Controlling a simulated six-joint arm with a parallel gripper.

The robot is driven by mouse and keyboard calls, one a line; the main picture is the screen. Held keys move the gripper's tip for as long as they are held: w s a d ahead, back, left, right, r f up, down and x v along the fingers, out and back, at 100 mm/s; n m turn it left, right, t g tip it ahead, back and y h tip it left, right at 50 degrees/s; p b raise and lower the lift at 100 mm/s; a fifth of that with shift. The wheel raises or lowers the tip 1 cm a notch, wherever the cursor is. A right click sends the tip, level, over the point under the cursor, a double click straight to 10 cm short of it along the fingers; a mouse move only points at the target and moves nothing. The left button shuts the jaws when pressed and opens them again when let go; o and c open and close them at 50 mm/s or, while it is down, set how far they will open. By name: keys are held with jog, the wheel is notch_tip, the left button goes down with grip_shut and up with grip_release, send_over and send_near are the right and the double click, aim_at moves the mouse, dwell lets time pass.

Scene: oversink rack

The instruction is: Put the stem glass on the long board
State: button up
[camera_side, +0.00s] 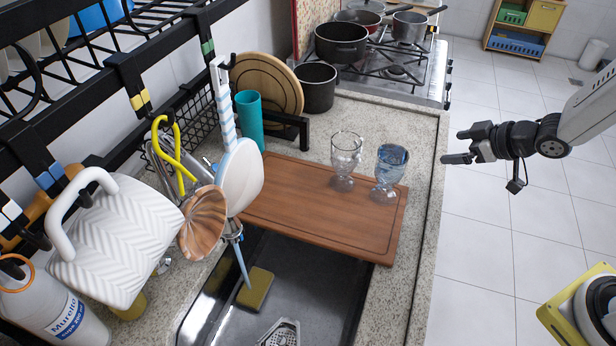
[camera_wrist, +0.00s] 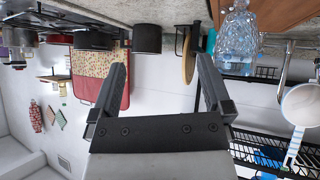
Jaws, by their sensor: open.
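A clear stem glass (camera_side: 346,152) stands upright on the brown long board (camera_side: 300,205), near its back edge. A second, bluish glass (camera_side: 390,165) stands beside it near the board's right corner. I cannot tell which one the task means. My gripper (camera_side: 453,147) is open and empty in the air to the right of both glasses, beyond the counter edge. In the wrist view, the open fingers (camera_wrist: 161,65) have nothing between them; a glass (camera_wrist: 238,40) shows to their right, apart from them, with part of the board (camera_wrist: 285,12) behind it.
A sink (camera_side: 300,285) lies in front of the board. A teal cup (camera_side: 249,118), round wooden board (camera_side: 265,82) and dark pot (camera_side: 317,87) stand behind it. The black rack (camera_side: 130,80) with hanging utensils and a white jug (camera_side: 115,235) fills the left. The stove (camera_side: 400,70) is at the back.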

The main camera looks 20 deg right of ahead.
jog(key=s+a+m+g+h, duration=0.2)
jog(key=s+m+g, duration=0.4)
jog(key=s, duration=0.3)
jog(key=shift+s+a+g+h, duration=0.3)
jog(key=shift+s+g+h, duration=0.1)
jog(key=shift+g+h, duration=0.1)
